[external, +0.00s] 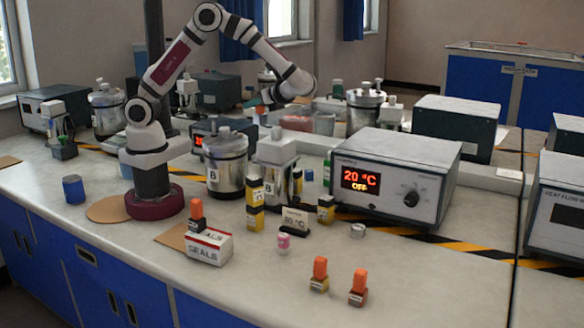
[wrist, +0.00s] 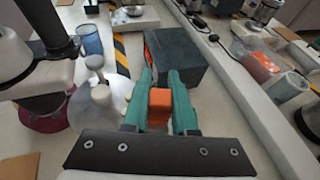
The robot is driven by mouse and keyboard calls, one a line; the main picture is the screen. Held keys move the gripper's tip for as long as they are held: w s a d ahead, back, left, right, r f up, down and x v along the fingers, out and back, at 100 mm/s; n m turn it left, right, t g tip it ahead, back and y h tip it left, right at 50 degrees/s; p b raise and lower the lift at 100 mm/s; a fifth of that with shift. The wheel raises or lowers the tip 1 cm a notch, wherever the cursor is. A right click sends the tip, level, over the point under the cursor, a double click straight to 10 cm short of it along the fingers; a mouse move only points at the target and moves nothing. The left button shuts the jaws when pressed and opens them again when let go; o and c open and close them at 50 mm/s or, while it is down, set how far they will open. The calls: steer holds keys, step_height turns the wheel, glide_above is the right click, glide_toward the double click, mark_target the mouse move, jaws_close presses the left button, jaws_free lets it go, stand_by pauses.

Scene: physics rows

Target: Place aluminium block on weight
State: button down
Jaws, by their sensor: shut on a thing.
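My gripper (wrist: 159,95) has teal fingers shut on an orange-topped block (wrist: 159,106) in the wrist view. The block's lower part is hidden, so its metal cannot be seen. In the external view my gripper (external: 258,101) is raised above the back part of the bench, behind the lidded pot marked B. A small silver cylinder (external: 357,231), which looks like the weight, stands on the bare bench in front of the 20 °C heater unit. It is well to the right and nearer the camera than my gripper.
Orange-topped blocks with brass (external: 319,275) and copper-coloured (external: 357,288) bases stand at the front; another stands on the SEALS box (external: 209,247). The pot (external: 226,165), a white-topped apparatus (external: 276,160) and the heater unit (external: 396,178) stand between.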

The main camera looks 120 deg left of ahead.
steer(key=shift+m+y, duration=0.4)
steer(key=shift+m, duration=0.1)
steer(key=s+a+f, duration=0.2)
steer(key=a+f, duration=0.2)
steer(key=f, duration=0.1)
steer(key=s+a+f, duration=0.2)
steer(key=a+f, duration=0.3)
steer(key=f, duration=0.1)
steer(key=s+a+f, duration=0.2)
steer(key=a+f, duration=0.2)
steer(key=f, duration=0.2)
steer(key=shift+s+a+f, duration=0.1)
steer(key=shift+a+f, duration=0.1)
steer(key=shift+a, duration=0.1)
steer(key=c, duration=0.7)
jaws_free()
steer(key=shift+f, duration=0.1)
steer(key=v, duration=1.2)
steer(key=shift+r, duration=0.2)
